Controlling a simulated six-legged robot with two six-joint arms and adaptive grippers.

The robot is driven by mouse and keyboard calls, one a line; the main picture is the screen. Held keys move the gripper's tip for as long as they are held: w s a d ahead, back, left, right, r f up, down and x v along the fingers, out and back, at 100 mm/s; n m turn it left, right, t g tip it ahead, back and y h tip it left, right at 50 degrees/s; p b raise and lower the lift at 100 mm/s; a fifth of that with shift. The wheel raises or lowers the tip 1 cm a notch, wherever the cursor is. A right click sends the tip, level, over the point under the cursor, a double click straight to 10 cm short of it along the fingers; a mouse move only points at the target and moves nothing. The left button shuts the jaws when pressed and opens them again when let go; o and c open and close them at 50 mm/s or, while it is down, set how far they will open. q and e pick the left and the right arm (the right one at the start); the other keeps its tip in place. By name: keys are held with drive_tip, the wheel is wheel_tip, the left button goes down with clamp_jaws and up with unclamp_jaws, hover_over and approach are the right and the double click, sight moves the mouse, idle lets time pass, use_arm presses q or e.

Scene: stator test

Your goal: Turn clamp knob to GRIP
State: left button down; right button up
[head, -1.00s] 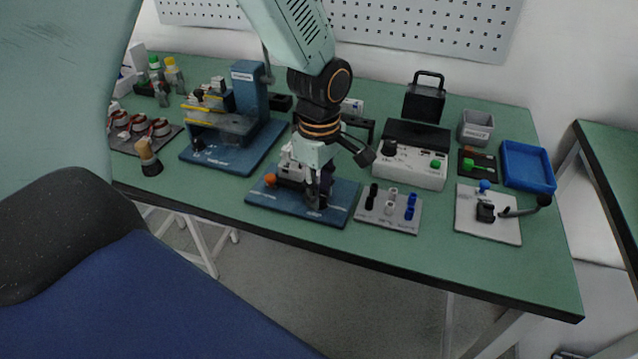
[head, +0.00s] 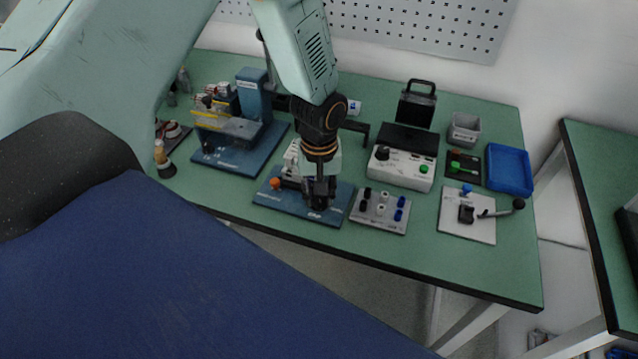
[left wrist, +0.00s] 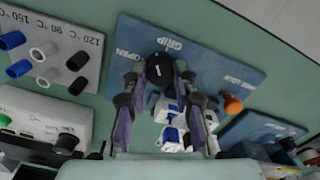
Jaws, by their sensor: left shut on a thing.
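The black clamp knob (left wrist: 159,69) with a short white mark stands on a blue baseplate (left wrist: 228,66) printed OPEN and GRIP. The white mark's exact bearing against the words is hard to tell. My left gripper (left wrist: 160,82) is shut on the knob, one finger on each side. In the head view my left gripper (head: 318,203) points down at the right part of the same blue baseplate (head: 268,200) and hides the knob. A white clamp block (left wrist: 173,125) and an orange knob (left wrist: 233,104) sit on the plate. My right gripper is not in view.
A grey plate with black, white and blue pegs (head: 379,221) lies close right of the baseplate. Behind it stands a white control box (head: 401,170). A blue press fixture (head: 252,100) stands at left. The table's front edge is close to the baseplate.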

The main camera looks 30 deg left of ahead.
sight(318, 199)
use_arm(q)
drive_tip(key=m+p, duration=0.1)
drive_tip(key=m, duration=0.1)
drive_tip(key=shift+r+m, duration=0.15)
drive_tip(key=shift+m, duration=0.15)
drive_tip(key=shift+m+p, duration=0.65)
drive_tip(key=shift+m, duration=0.55)
drive_tip(key=c, duration=1.3)
unclamp_jaws()
drive_tip(key=shift+s, duration=0.1)
drive_tip(key=shift+c, duration=0.2)
drive_tip(key=shift+r, duration=0.4)
wheel_tip(318, 199, up, 11)
